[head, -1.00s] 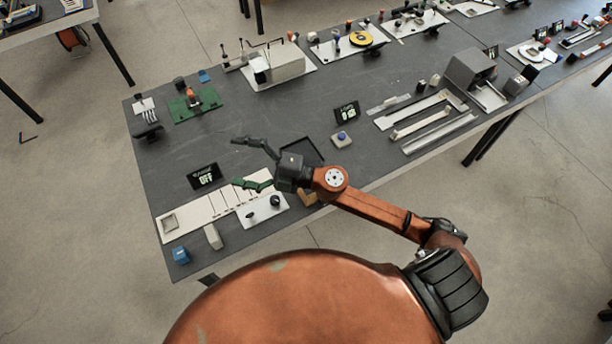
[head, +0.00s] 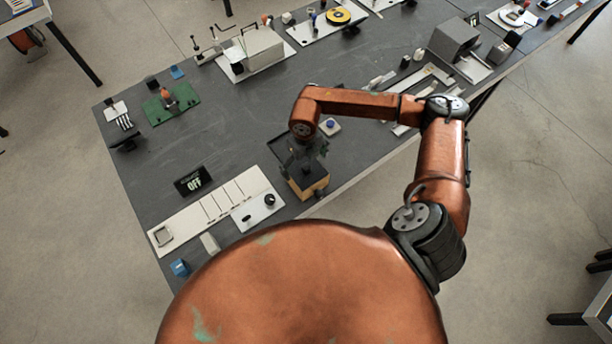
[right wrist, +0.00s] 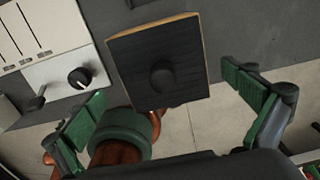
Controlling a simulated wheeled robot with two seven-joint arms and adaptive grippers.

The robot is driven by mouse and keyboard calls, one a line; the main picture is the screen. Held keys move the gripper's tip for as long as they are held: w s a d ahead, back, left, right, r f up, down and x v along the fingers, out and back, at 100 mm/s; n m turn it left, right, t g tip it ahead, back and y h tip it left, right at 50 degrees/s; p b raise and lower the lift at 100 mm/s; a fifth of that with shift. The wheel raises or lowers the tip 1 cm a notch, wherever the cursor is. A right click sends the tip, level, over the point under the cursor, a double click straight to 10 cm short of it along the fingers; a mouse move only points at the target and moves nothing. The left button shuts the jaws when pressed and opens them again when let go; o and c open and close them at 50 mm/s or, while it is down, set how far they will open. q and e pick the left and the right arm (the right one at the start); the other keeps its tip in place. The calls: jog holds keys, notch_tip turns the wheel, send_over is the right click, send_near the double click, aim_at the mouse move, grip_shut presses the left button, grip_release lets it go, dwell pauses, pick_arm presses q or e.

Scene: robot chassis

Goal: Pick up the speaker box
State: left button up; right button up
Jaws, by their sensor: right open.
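The speaker box (head: 311,184) has tan wooden sides and a dark face turned up. It stands near the table's front edge, partly hidden by my right gripper (head: 302,152). In the right wrist view the speaker box (right wrist: 140,55) shows its black face with a round dome in the middle and a thin wooden edge. My right gripper (right wrist: 165,90) is open, with one green-padded finger on each side of the box and nothing between the pads. The fingers look apart from the box. My left gripper is in neither view.
A white slider panel (head: 212,208) with a knob plate (head: 257,212) lies left of the box. An OFF display (head: 192,181) stands behind it. A small blue-topped button block (head: 330,126) is just behind the arm. The table's middle left is clear.

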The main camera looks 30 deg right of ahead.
jog(key=f, duration=0.5)
jog(key=shift+d+p, duration=0.2)
jog(key=shift+p, duration=0.15)
jog(key=shift+c, duration=0.4)
jog(key=c, duration=1.3)
jog(key=shift+c, duration=0.3)
